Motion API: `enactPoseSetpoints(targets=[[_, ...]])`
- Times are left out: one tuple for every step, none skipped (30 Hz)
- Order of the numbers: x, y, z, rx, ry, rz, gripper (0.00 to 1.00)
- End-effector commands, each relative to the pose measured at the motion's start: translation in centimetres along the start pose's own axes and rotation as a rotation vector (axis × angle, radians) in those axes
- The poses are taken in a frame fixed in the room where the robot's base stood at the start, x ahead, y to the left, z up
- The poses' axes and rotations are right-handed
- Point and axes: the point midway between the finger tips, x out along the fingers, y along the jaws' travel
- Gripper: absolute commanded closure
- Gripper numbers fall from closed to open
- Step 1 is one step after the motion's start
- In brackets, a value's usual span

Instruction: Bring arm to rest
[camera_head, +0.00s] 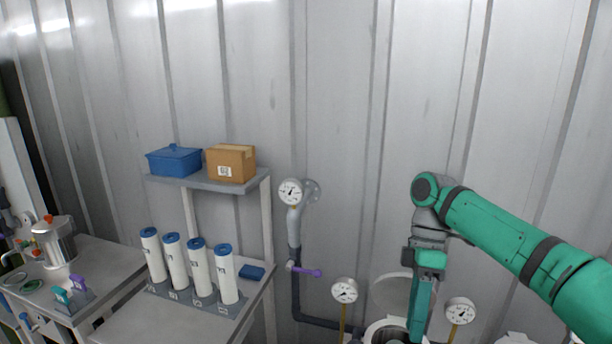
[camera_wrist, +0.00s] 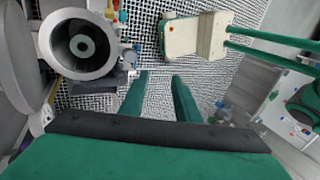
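My green arm (camera_head: 500,230) reaches in from the right in the head view, and its end hangs down in front of the wall. My gripper (camera_wrist: 160,82) shows two green fingers with a clear gap and only floor grating between them, so it is open and empty. In the wrist view, an open vessel (camera_wrist: 54,42) with a round mouth and a pale ringed disc inside is left of the fingers, apart from them. In the head view, that vessel's rim (camera_head: 372,329) is partly hidden behind my gripper and cut by the lower edge.
A raised round lid (camera_head: 388,292) stands behind the vessel. Gauges (camera_head: 344,290) (camera_head: 460,311) flank it. A pipe with a purple-handled valve (camera_head: 305,270) is to the left. Several white cylinders (camera_head: 174,262) stand on a bench. A shelf holds a blue bin (camera_head: 174,162) and a cardboard box (camera_head: 229,163).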

Motion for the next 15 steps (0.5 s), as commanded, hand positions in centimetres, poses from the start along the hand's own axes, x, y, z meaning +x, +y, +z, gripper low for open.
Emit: enactPoseSetpoints(targets=[[0.7,0.4,-0.6,-0.010,0.011,0.004,0.71],[1.0,0.7,-0.9,-0.015,0.016,0.008,0.71],[1.5,1.1,-1.3,-0.022,0.023,0.013,0.71],[1.8,1.4,-1.7,-0.027,0.029,0.018,0.71],[2.2,1.7,-2.1,-0.034,0.036,0.023,0.71],[2.8,2.0,-2.8,-0.042,0.045,0.029,0.71],[3.2,2.4,-3.3,-0.048,0.052,0.035,0.71],[3.6,2.7,-3.9,-0.055,0.061,0.040,0.71],[4.3,3.1,-4.7,-0.067,0.072,0.047,0.71],[4.8,3.5,-5.4,-0.075,0.081,0.054,0.71],[5.3,3.9,-6.2,-0.086,0.093,0.061,0.71],[6.2,4.4,-7.4,-0.099,0.109,0.070,0.71],[6.9,4.8,-8.5,-0.111,0.124,0.079,0.71],[7.5,5.1,-9.6,-0.123,0.140,0.087,0.71],[8.6,5.7,-11.2,-0.141,0.165,0.100,0.71]])
